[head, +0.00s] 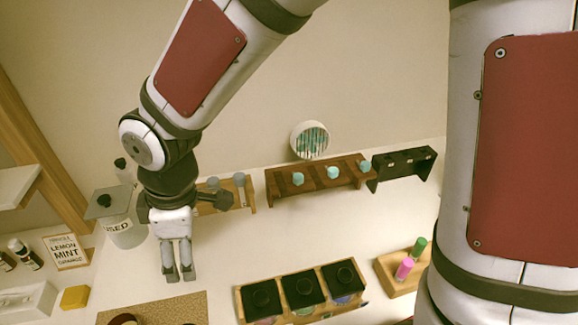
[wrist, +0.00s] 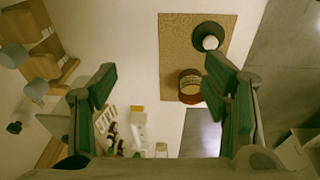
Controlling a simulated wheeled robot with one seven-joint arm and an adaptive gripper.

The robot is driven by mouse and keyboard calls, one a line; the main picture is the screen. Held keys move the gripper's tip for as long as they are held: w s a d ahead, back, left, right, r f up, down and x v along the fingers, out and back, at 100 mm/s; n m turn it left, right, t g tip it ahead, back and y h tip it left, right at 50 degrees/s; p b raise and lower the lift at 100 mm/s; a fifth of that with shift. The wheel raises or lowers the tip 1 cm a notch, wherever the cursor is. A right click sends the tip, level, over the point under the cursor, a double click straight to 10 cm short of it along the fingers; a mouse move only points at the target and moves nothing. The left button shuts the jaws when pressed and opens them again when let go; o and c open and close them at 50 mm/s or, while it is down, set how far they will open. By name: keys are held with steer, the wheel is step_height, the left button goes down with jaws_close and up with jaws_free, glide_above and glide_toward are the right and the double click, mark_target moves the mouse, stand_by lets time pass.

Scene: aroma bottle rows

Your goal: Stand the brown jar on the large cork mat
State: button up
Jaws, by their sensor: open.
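The large cork mat (head: 160,309) lies at the bottom left of the head view, cut by the frame edge. It also shows in the wrist view (wrist: 177,38). Two round items appear over it in the wrist view: a dark brown jar with a pale top (wrist: 206,30) near its right side, and a reddish-brown pot with a tan band (wrist: 190,86) at its lower end. I cannot tell for sure which is the task's brown jar. In the head view only their tops show at the bottom edge. My gripper (head: 180,277) is open and empty, pointing down behind the mat.
A wooden tray with black square-topped holders (head: 304,290) stands right of the mat. Wooden racks with bottles (head: 318,178) line the back. A lidded glass jar (head: 121,228), a lemon mint sign (head: 66,252) and a yellow block (head: 75,297) are at left. The middle counter is clear.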

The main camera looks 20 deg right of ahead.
steer(key=s+d+r+m+t+h, duration=0.1)
steer(key=d+r+m+t, duration=0.1)
steer(key=d+r+m, duration=0.6)
steer(key=s+d+r+m+t+h, duration=0.25)
steer(key=d+r, duration=0.25)
steer(key=d, duration=0.6)
steer(key=s+d+r+m+y, duration=0.1)
steer(key=s+d+r+m, duration=0.2)
steer(key=s+d+m, duration=0.2)
steer(key=shift+s+d+r+m+y, duration=0.2)
steer(key=shift+d+r+m+y, duration=0.15)
steer(key=shift+m, duration=0.3)
